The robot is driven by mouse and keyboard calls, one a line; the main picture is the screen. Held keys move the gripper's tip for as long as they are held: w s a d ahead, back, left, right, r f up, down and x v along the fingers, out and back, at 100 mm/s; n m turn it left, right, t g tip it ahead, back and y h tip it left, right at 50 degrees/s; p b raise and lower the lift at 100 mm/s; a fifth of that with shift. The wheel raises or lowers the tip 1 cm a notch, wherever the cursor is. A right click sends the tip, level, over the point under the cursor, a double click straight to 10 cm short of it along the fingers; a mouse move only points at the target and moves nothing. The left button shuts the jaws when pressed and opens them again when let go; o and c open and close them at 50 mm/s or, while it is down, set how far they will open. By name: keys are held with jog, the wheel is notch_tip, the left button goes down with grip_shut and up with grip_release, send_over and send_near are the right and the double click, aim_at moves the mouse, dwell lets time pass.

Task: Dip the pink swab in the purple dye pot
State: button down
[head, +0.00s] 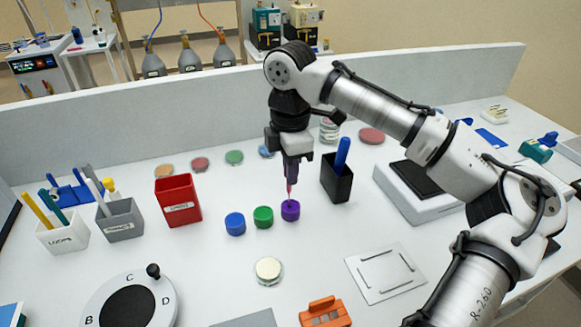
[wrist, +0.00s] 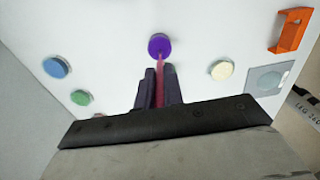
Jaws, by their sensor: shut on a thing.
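My gripper (head: 290,178) points straight down and is shut on the pink swab (head: 289,188), which hangs tip down between the fingers. The purple dye pot (head: 290,211) stands on the bench directly below, and the swab's lower end meets its dark top opening. How deep the tip sits is hidden. In the wrist view, the pink swab (wrist: 161,78) runs between the dark fingers of my gripper (wrist: 160,90) to the near edge of the purple pot (wrist: 159,46).
A green pot (head: 263,217) and a blue pot (head: 235,224) stand just left of the purple one. A black cup (head: 337,178) with a blue item is close on the right. A red box (head: 178,201) stands left. A cream dish (head: 268,270) lies in front, with bare bench around it.

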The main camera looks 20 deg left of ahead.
jog(key=shift+r+p, duration=3.4)
jog(key=shift+r, duration=0.1)
jog(key=shift+f, duration=0.1)
